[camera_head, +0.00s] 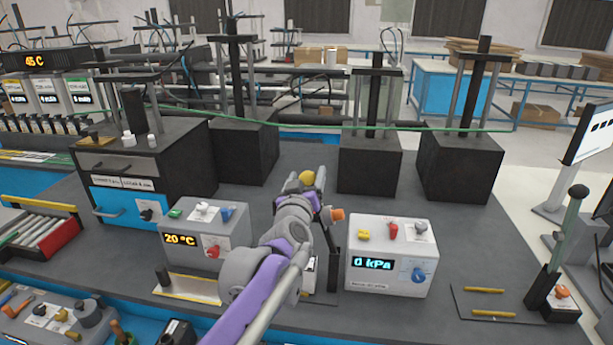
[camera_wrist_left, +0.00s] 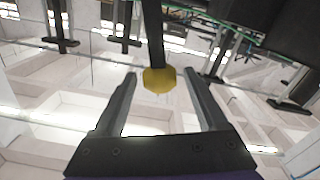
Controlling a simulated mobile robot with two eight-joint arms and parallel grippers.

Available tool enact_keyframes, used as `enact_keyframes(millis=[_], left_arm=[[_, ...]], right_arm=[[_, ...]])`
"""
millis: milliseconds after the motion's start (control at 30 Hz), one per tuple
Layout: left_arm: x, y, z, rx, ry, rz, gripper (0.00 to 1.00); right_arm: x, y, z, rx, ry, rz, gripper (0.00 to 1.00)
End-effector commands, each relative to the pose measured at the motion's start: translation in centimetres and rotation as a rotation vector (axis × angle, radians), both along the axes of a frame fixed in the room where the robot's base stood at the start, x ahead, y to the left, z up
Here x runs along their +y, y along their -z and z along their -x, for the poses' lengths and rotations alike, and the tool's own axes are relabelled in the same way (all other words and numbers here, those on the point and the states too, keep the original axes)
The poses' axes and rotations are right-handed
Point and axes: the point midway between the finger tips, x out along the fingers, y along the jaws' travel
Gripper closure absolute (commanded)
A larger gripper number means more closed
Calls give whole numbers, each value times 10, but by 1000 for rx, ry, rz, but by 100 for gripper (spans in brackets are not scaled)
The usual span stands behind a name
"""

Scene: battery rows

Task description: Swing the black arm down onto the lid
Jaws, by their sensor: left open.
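The black arm (camera_wrist_left: 152,35) ends in a yellow knob (camera_wrist_left: 159,80) in the left wrist view. The knob also shows in the head view (camera_head: 306,177), just past the end of my purple left arm. My left gripper (camera_wrist_left: 159,74) is open, with one finger on each side of the knob and visible gaps between. In the head view my own wrist hides most of the gripper and the black arm. A black upright (camera_head: 333,265) with an orange knob (camera_head: 338,214) stands right of my arm. I cannot make out the lid; my arm covers that area. My right gripper is not in view.
A white box reading 0 kPa (camera_head: 390,255) stands close on the right, and a grey box reading 20 °C (camera_head: 204,235) on the left. Black blocks with posts (camera_head: 370,165) stand behind. A green-handled lever (camera_head: 570,225) is at the far right.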

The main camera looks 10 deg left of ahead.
Motion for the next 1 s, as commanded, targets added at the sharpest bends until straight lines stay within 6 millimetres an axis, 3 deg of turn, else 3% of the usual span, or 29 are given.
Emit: enact_keyframes(millis=[200,633,1000], left_arm=[[0,0,0,0,0,0,25],[0,0,0,0,0,0,100],[0,0,0,1,0,0,100]], right_arm=[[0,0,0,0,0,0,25],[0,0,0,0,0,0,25],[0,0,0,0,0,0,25]])
